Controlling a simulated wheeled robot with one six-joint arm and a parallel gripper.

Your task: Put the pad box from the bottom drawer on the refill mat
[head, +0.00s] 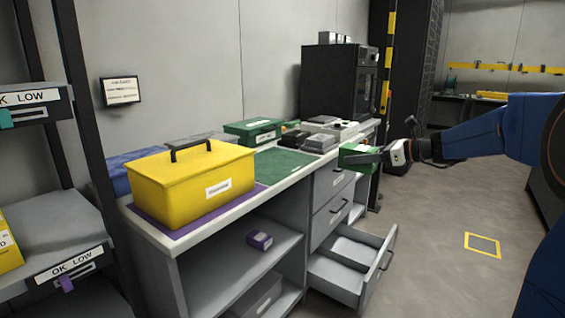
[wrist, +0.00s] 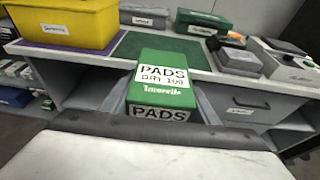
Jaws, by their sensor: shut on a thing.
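The pad box (wrist: 162,85) is green with white "PADS" labels. In the head view the green box (head: 350,150) is at my gripper (head: 366,157), held in the air at the counter's front edge, above the open drawer. My gripper is shut on it, and its fingers partly cover it. The green mat (head: 283,164), which looks like the refill mat, lies flat and bare on the counter, left of the box; it also shows behind the box in the wrist view (wrist: 180,47). The bottom drawer (head: 340,280) is pulled out and looks empty.
A yellow case (head: 190,185) stands on a purple mat (head: 166,230) left of the green mat. A green case (head: 253,132) stands behind the mat, and grey and black devices (head: 320,142) stand to its right. A purple box (head: 260,240) sits on the shelf below.

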